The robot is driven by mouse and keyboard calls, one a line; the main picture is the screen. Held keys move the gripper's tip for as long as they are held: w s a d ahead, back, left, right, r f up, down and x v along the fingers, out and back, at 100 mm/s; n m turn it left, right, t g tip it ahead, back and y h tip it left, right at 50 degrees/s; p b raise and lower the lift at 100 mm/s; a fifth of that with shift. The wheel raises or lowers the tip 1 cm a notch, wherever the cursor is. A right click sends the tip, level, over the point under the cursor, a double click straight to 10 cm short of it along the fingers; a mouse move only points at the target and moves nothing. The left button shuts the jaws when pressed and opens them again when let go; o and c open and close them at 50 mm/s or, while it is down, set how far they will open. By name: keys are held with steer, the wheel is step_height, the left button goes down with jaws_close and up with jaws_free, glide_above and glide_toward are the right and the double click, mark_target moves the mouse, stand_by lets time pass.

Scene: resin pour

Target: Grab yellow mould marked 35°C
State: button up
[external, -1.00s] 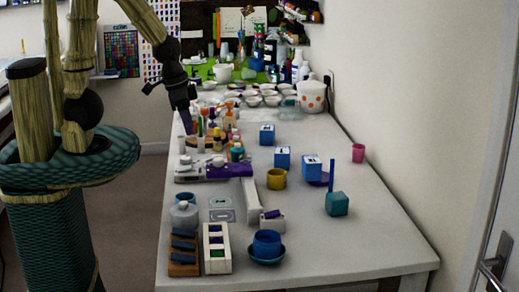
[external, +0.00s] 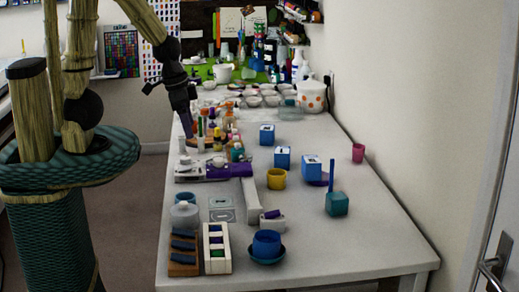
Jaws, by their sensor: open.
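A yellow cup-shaped mould (external: 276,179) stands upright on the white table, right of the middle of the worktop. No 35°C mark can be read on it at this size. My gripper (external: 188,132) hangs at the table's left edge, beside the small bottles, well to the left of the yellow mould and farther back. It is open and touches nothing that I can make out. Its fingertips are small and dark, so their detail is hard to see.
Blue boxes (external: 282,157) (external: 311,170) stand behind and right of the mould. A long pale block (external: 251,201) lies to its left, near a purple-topped device (external: 216,171). A teal pot (external: 337,203) and a blue bowl (external: 266,245) stand nearer. The right front of the table is clear.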

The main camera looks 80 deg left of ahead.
steer(key=w+d+f+m+y+b, duration=0.1)
steer(key=w+d+f+m+y, duration=0.1)
steer(key=w+f+m+y, duration=0.1)
steer(key=w+d+f+m+g+y+b, duration=0.1)
steer(key=w+f+m+y, duration=0.3)
steer(key=w+m, duration=0.4)
steer(key=w+d+f+m+y+b, duration=0.2)
steer(key=w+d+f+m+y, duration=0.1)
steer(key=w+f+m, duration=0.2)
steer(key=shift+w+d+f+m+g, duration=0.25)
steer(key=shift+w+m, duration=0.2)
steer(key=shift+m, duration=0.35)
steer(key=w+d+m+t+y, duration=0.1)
steer(key=d, duration=0.1)
steer(key=w+d+m+t+y+b, duration=0.1)
steer(key=w+m+y, duration=0.1)
steer(key=shift+w+d+f+m+t, duration=0.1)
steer(key=shift+w+d+m+t, duration=0.1)
steer(key=shift+d+m+t, duration=0.15)
steer(key=p, duration=0.3)
glide_toward(276, 178)
steer(key=x, duration=0.5)
steer(key=shift+a+r, duration=0.2)
steer(key=shift+r, duration=0.15)
